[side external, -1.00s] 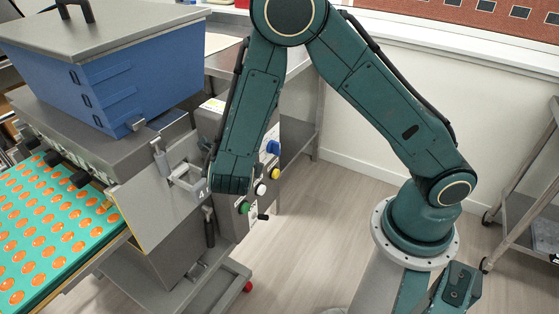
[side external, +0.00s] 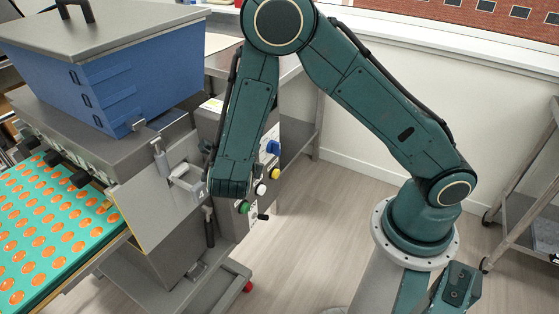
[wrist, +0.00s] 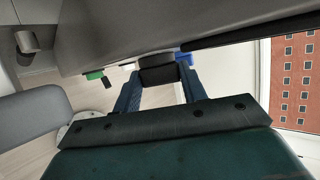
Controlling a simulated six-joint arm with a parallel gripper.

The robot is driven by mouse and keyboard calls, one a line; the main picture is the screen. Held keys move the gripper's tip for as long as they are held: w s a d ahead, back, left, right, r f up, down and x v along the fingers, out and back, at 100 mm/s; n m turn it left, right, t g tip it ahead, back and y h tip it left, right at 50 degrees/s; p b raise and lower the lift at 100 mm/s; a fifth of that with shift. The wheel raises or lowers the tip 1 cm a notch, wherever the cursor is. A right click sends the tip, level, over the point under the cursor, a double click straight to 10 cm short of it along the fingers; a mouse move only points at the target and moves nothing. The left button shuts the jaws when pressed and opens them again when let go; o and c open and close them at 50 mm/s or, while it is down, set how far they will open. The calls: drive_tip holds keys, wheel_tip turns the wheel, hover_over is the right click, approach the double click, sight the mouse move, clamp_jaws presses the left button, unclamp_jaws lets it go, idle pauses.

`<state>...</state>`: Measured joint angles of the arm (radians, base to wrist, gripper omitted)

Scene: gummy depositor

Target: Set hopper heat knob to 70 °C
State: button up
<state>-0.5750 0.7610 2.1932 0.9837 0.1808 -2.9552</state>
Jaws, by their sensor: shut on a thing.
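In the wrist view my gripper (wrist: 160,78) has its two blue-grey fingers on either side of a dark round knob (wrist: 158,70) on the machine's panel, and it is shut on it. The knob's scale and pointer are not readable, so its setting cannot be told. In the side view my forearm hangs in front of the control panel (side external: 254,207) and hides the knob and my fingertips. The blue hopper (side external: 150,75) with its grey lid (side external: 120,28) stands at upper left.
Beside my wrist on the panel are a blue switch (side external: 273,147), a yellow button (side external: 276,174), a white button (side external: 260,189) and a green button (side external: 243,207). A metal bracket (side external: 183,180) sits close left. A teal mould tray (side external: 50,235) lies lower left.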

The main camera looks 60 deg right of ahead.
drive_tip(key=shift+a+f+n+h, duration=0.15)
drive_tip(key=shift+n+h, duration=0.25)
drive_tip(key=shift+h, duration=0.8)
drive_tip(key=o, duration=1)
drive_tip(key=shift+v, duration=3.75)
drive_tip(key=shift+s+f, duration=0.1)
